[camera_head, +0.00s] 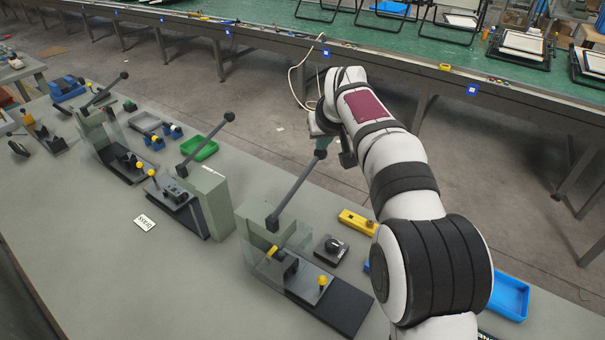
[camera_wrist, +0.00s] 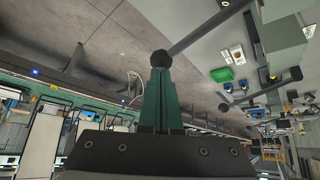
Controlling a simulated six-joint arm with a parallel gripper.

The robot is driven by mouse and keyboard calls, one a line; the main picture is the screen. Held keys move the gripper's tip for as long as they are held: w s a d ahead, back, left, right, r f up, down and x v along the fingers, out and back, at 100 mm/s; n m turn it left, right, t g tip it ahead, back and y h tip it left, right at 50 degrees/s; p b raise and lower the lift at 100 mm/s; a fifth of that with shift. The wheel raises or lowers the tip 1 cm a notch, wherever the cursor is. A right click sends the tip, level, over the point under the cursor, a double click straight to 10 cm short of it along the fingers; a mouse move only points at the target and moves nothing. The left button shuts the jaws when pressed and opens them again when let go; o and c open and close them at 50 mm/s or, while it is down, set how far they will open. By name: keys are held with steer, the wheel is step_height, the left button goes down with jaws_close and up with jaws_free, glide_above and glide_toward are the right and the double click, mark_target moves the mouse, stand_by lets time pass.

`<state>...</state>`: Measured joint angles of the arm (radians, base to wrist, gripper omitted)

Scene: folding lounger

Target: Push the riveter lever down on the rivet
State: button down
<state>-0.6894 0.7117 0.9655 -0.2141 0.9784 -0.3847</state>
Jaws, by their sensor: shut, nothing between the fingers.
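The nearest riveter (camera_head: 258,225) is a grey-green press on the bench with a clear guard. Its dark lever (camera_head: 294,192) slants up to the right and ends in a black ball knob (camera_head: 320,154). My gripper (camera_head: 323,143) is at the top of this knob, with its green fingers shut and empty. In the wrist view the closed fingers (camera_wrist: 160,72) point at the knob (camera_wrist: 161,58), with the lever (camera_wrist: 205,32) running off to the upper right. I cannot tell whether fingertips and knob touch. The rivet cannot be made out.
Other lever presses stand to the left, one with its lever (camera_head: 205,145) raised. A green tray (camera_head: 200,148), a black knob box (camera_head: 331,250) and a yellow tool (camera_head: 358,222) lie on the grey bench (camera_head: 120,270). A blue tray (camera_head: 510,297) sits right of my arm.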

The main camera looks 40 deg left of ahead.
step_height(320, 180, down, 10)
steer(key=shift+w+r, duration=0.2)
stand_by(1.8)
steer(key=shift+r, duration=0.1)
step_height(320, 180, up, 9)
steer(key=shift+s+r, duration=0.15)
steer(key=shift+s, duration=0.05)
stand_by(0.3)
stand_by(0.4)
step_height(320, 180, up, 7)
stand_by(0.4)
steer(key=shift+s, duration=0.1)
